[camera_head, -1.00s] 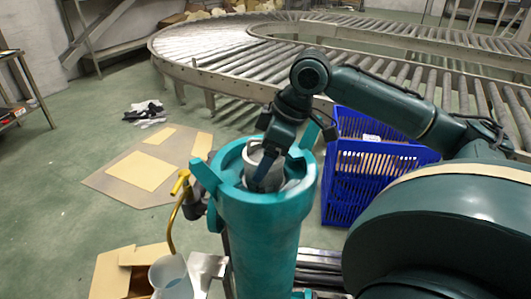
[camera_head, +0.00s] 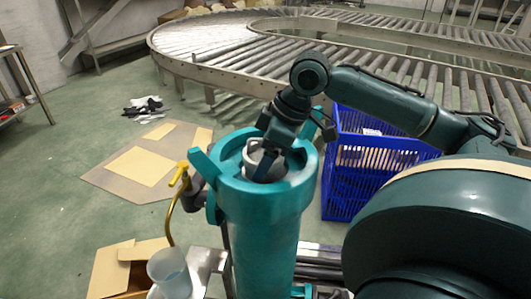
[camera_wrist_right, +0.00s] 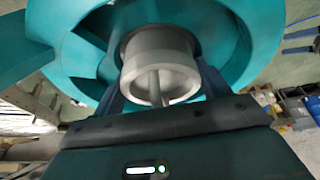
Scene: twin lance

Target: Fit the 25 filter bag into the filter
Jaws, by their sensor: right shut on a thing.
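The filter (camera_head: 262,205) is a teal upright cylinder housing with an open top and swung-out lugs, in the middle of the head view. The filter bag (camera_head: 252,152) shows as a pale grey ring and sleeve inside its mouth. My right gripper (camera_head: 268,166) reaches down into the mouth from above and is shut on the bag. In the right wrist view the bag (camera_wrist_right: 160,62) is a grey round piece with a thin central bar, between my dark fingers and inside the teal rim (camera_wrist_right: 75,55). The bag's lower part is hidden in the housing. My left gripper is not in view.
A blue crate (camera_head: 345,195) stands close right of the filter. A yellow hooked handle (camera_head: 176,185) is at its left. A translucent cup (camera_head: 168,272) and cardboard box (camera_head: 118,270) are at the lower left. A roller conveyor (camera_head: 210,60) curves behind. Flat cardboard (camera_head: 135,170) lies on the floor.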

